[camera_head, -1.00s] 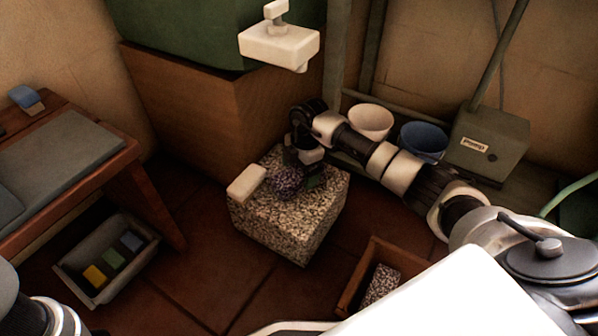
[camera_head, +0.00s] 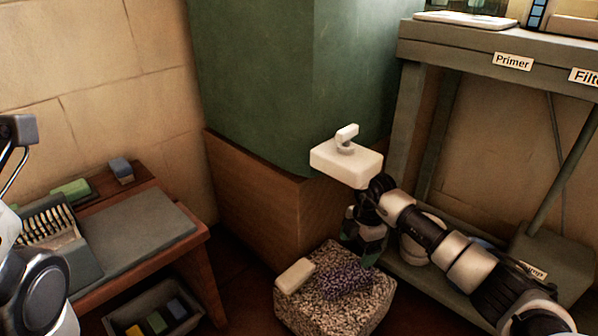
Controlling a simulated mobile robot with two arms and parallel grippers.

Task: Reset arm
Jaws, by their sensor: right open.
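My right gripper (camera_head: 362,245) is open, pointing down just above the speckled stone block (camera_head: 322,311). Its arm comes in from the lower right. A dark purple mottled thing (camera_head: 345,278) lies on top of the block, just below and left of the fingers. The fingers look empty and apart from it, though the gap is small. Parts of my left arm (camera_head: 38,285) show at the left edge; I cannot make out its gripper.
A cream bar (camera_head: 295,275) lies on the block's left corner. A shelf unit (camera_head: 480,60) stands at right, a wooden bench (camera_head: 150,245) at left, with a bin (camera_head: 150,310) below.

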